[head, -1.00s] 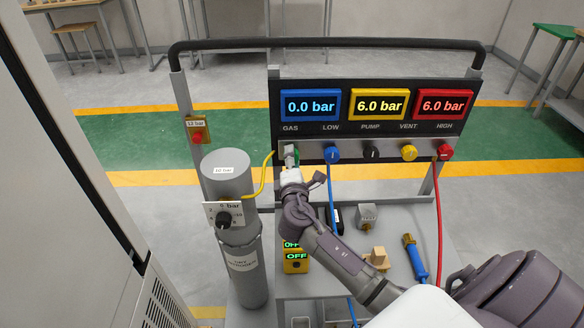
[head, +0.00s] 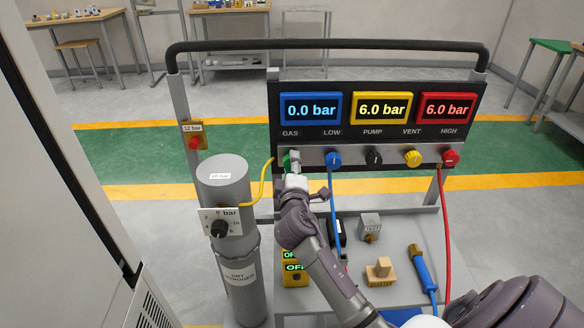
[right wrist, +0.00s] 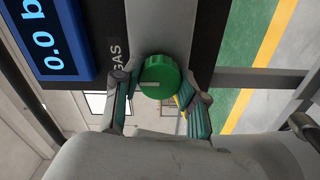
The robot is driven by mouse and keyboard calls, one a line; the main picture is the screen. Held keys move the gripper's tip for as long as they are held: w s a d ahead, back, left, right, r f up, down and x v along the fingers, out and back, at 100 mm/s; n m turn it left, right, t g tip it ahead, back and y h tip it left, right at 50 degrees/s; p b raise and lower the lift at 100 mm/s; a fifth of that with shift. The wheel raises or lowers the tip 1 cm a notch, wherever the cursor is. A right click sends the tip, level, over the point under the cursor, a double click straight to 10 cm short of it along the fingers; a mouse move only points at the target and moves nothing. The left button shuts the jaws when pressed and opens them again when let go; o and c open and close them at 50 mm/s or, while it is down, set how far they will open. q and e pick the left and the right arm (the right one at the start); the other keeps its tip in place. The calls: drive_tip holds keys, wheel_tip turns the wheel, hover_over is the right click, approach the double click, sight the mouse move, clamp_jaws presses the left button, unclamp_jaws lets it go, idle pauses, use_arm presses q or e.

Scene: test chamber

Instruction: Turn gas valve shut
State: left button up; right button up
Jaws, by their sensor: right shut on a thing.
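The green gas valve knob (right wrist: 160,77) sits on the grey panel strip beside the GAS label, with a pale mark pointing left in the right wrist view. In the head view the knob (head: 287,162) shows only as a green edge, mostly hidden by my right gripper (head: 295,161). In the right wrist view my right gripper (right wrist: 158,98) has one finger on each side of the knob, shut on it. The blue gas display (head: 311,109) reads 0.0 bar. My left gripper is not in view.
Blue (head: 334,160), black (head: 374,158), yellow (head: 413,158) and red (head: 450,158) knobs line the panel to the right. A grey cylinder (head: 238,280) with a regulator dial (head: 219,229) stands left of my right arm. A yellow hose (head: 265,184) runs near the gas knob.

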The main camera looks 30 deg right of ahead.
idle(0.3)
drive_tip(key=o, duration=1.1)
drive_tip(key=shift+o, duration=0.2)
drive_tip(key=v, duration=1.2)
drive_tip(key=shift+f, duration=0.1)
